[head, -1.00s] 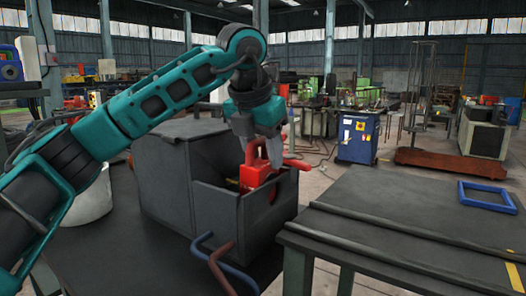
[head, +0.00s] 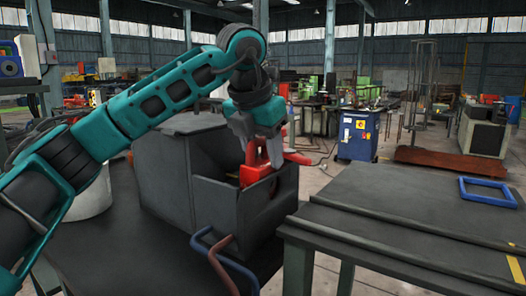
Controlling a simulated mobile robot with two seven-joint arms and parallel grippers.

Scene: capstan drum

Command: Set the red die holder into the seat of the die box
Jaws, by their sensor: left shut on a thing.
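The red die holder (head: 253,176) is at the open front compartment of the dark grey die box (head: 228,218). Its lower part is hidden behind the box's front wall, so I cannot tell whether it touches the seat. Part of it reaches out to the right above the wall. My left gripper (head: 259,158) comes down from above and is shut on the die holder, its fingers on either side of the red upper part. The seat inside the box is hidden. My right gripper is not in view.
Blue and brown curved handles (head: 222,262) stick out before the box. A dark bench (head: 420,215) with a blue square frame (head: 487,191) stands at the right. A light round container (head: 92,196) is at the left, partly behind my arm. A blue cabinet (head: 357,136) stands farther back.

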